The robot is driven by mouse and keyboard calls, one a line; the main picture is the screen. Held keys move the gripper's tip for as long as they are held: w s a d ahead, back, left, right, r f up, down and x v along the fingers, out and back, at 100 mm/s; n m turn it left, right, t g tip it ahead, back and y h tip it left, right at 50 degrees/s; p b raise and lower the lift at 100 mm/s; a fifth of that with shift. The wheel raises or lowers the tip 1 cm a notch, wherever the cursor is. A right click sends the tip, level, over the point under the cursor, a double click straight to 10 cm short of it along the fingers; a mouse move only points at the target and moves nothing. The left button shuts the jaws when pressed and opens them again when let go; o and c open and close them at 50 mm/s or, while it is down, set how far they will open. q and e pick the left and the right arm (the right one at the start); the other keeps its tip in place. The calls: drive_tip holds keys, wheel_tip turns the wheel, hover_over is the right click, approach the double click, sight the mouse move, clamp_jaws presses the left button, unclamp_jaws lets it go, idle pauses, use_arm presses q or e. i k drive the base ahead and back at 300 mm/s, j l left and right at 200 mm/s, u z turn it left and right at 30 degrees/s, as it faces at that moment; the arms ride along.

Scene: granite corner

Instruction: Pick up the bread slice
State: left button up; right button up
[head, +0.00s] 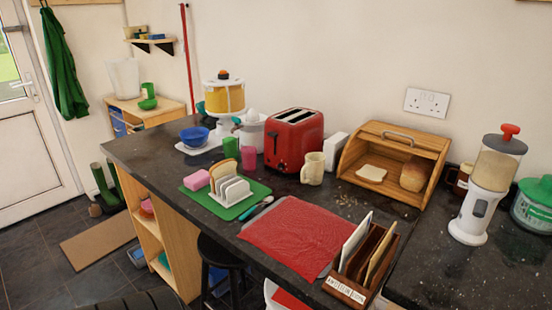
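A pale bread slice (371,173) lies flat in the open wooden bread bin (398,140) at the back right of the dark counter. A brown loaf (414,176) sits to the right of the slice in the same bin. What looks like another slice of bread (222,172) stands upright at the white toast rack (236,191) on the green mat. Neither of my grippers shows in the head view.
A red toaster (293,140) and cream mug (312,169) stand left of the bin. A dark wooden letter rack (366,258) stands at the front edge, and a white-based dispenser (483,195) to the right. A red cloth (290,235) lies flat in front.

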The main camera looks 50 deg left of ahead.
sight(226, 167)
drive_tip(key=u, duration=2.05)
drive_tip(key=i+j+z, duration=0.1)
drive_tip(key=j+z, duration=0.4)
drive_tip(key=i+j+z, duration=0.1)
drive_tip(key=j+z, duration=0.2)
drive_tip(key=z, duration=0.15)
drive_tip(key=j+z, duration=0.5)
drive_tip(key=k+l, duration=0.05)
